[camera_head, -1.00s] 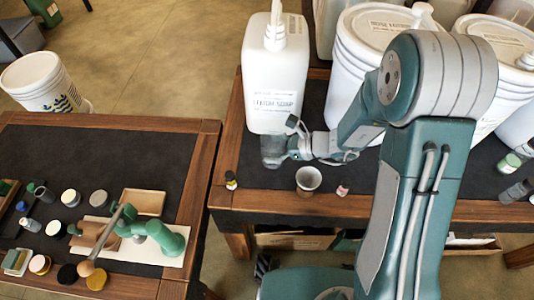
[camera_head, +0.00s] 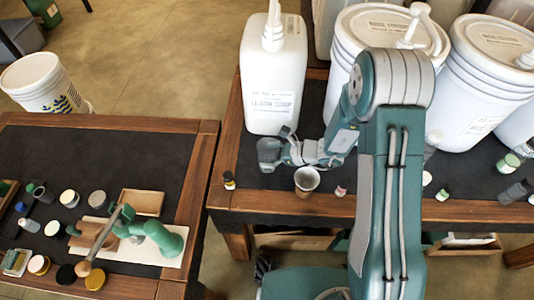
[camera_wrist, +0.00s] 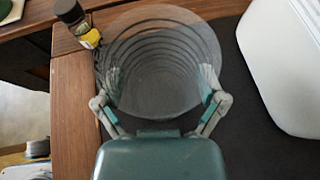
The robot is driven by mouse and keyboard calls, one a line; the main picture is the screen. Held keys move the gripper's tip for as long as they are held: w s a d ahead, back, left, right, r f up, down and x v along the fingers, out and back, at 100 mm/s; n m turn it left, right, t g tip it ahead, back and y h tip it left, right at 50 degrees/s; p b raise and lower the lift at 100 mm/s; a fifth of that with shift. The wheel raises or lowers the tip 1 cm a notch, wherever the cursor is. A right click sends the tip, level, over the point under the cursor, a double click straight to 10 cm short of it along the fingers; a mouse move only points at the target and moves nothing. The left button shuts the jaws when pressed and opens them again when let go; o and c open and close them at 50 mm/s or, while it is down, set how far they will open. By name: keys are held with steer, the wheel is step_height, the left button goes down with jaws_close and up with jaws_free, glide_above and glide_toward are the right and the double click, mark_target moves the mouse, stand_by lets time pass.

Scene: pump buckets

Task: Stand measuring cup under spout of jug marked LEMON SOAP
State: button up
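The white jug marked LEMON SOAP (camera_head: 275,85) stands at the back left of the right-hand table, its pump spout (camera_head: 273,38) on top. The clear grey measuring cup (camera_head: 267,155) is in front of the jug's lower left part, near the table surface. I cannot tell if its base touches the table. In the wrist view the ringed cup (camera_wrist: 160,60) fills the space between my gripper's (camera_wrist: 163,88) two fingers, which press on its opposite sides. A white jug wall (camera_wrist: 285,60) shows to its right, apart from it.
A small dark bottle with a yellow label (camera_head: 229,180) stands near the table's left edge. A paper cup (camera_head: 306,180) stands in front of my wrist. Large white buckets (camera_head: 382,75) stand behind to the right. Another table (camera_head: 100,150) with small items is at left.

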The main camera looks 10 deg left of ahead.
steer(key=shift+d, duration=0.3)
steer(key=shift+a, duration=0.1)
steer(key=shift+a, duration=0.15)
steer(key=shift+r, duration=0.2)
steer(key=v, duration=1.2)
steer(key=s+d+r+n+t+h, duration=0.2)
steer(key=s+d+r+n+h, duration=0.3)
steer(key=s+r+n, duration=0.4)
steer(key=s+d+r+n+t+h, duration=0.1)
steer(key=s+d+r+n+h, duration=0.5)
steer(key=r, duration=0.8)
steer(key=s+n+h, duration=0.1)
steer(key=s+n, duration=0.2)
steer(key=n, duration=0.1)
steer(key=shift+s+r+n+t+h, duration=0.3)
steer(key=shift+n+t, duration=0.1)
